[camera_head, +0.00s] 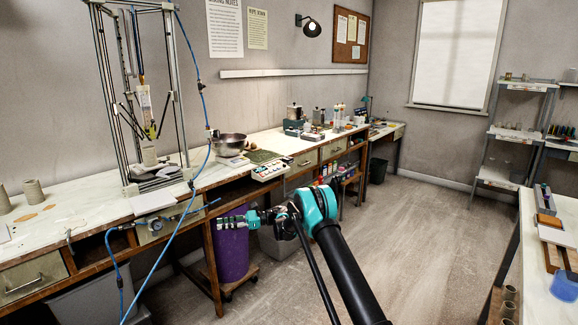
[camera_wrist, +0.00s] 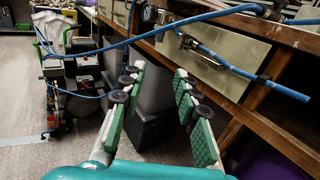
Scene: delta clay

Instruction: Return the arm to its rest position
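My arm reaches out from the bottom of the head view, with a black link and a teal joint over the floor in front of the long bench (camera_head: 215,178). My gripper (camera_head: 222,222) points left, in front of the purple bin (camera_head: 230,255) and below the bench top. In the wrist view my gripper (camera_wrist: 160,75) shows two green-padded fingers spread apart, with nothing between the pads. A grey bin shows beyond the fingers. The bench's drawers and wooden frame are close on the right of that view.
A blue hose (camera_head: 172,245) hangs from the tall delta-frame machine (camera_head: 140,110) and crosses in front of the bench; in the wrist view it passes beyond the fingers. A worktable (camera_head: 548,270) stands at the right. The floor (camera_head: 430,235) between is clear.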

